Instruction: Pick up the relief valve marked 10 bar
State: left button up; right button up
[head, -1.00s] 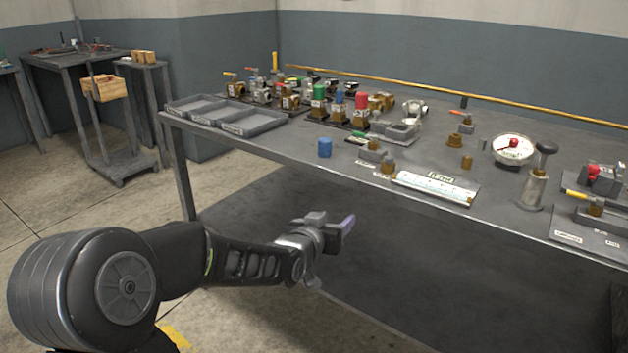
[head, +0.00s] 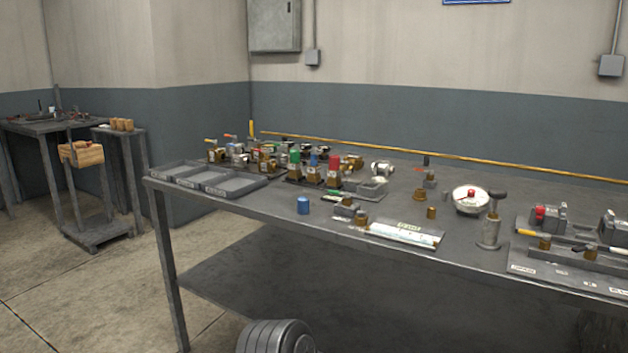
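Several small valves stand grouped on dark trays at the back left of the long grey workbench (head: 390,208). Among them are brass-bodied ones with a green cap (head: 294,158), a blue cap (head: 314,160) and a red cap (head: 333,168). Their markings are too small to read, so I cannot tell which one is marked 10 bar. Neither gripper is in view; only a rounded part of my own arm shows at the bottom.
Shallow grey trays (head: 230,186) sit on the bench's left end. A round gauge (head: 470,200), a hand pump (head: 490,230) and a fixture plate (head: 560,268) stand to the right.

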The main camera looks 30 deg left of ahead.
aim_at(313, 170)
jog(key=j+z, duration=0.3)
jog(key=j, duration=1.1)
jog(key=j+z, duration=0.3)
jog(key=j, duration=1.05)
